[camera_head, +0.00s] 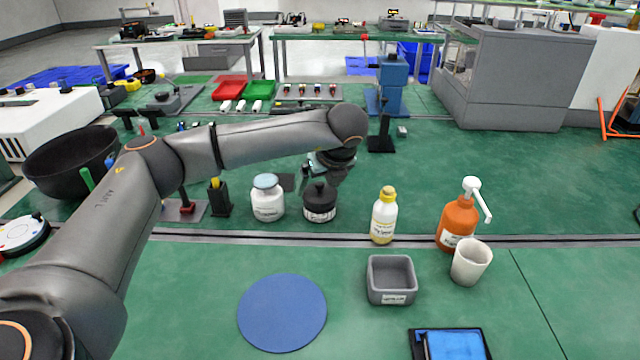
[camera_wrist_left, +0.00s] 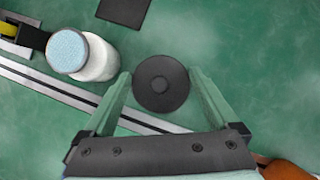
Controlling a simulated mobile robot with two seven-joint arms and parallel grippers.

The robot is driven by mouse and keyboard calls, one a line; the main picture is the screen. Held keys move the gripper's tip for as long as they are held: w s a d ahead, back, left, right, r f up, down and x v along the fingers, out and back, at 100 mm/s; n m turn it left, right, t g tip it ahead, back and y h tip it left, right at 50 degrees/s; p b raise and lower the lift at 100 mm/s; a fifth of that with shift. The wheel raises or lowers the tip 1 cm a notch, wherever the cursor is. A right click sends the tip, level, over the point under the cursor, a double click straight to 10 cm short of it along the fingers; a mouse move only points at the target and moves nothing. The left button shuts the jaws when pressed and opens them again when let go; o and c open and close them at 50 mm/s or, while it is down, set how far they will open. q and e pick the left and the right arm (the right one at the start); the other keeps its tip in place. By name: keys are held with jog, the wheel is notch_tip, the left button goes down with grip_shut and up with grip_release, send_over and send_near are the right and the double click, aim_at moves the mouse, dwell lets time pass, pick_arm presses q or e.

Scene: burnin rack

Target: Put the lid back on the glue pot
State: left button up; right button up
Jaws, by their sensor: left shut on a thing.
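A dark pot with a pale label (camera_head: 320,215) stands upright on the green bench, right of a white jar. A round black lid with a central knob (camera_head: 319,191) is at its top; from above, the lid (camera_wrist_left: 162,83) hides the pot. I cannot tell whether the lid rests fully on the rim. My left gripper (camera_head: 321,182) points down over the pot. In the left wrist view its two green fingers (camera_wrist_left: 160,88) are on either side of the black lid, shut on it. My right gripper is not in view.
The white jar with a pale blue top (camera_head: 267,200) stands close on the left. A yellow-capped bottle (camera_head: 384,218), an orange pump bottle (camera_head: 457,222), a white cup (camera_head: 471,263) and a grey box (camera_head: 390,287) are to the right. A round blue mat (camera_head: 282,312) lies in front.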

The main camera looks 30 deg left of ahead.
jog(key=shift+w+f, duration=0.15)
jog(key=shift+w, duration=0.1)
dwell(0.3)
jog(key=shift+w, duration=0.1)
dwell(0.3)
pick_arm(q)
jog(key=shift+f+b, duration=0.1)
jog(key=shift+b, duration=0.35)
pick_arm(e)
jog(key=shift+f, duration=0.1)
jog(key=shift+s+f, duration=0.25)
pick_arm(q)
jog(key=shift+f+b, duration=0.1)
jog(key=shift+b, duration=0.3)
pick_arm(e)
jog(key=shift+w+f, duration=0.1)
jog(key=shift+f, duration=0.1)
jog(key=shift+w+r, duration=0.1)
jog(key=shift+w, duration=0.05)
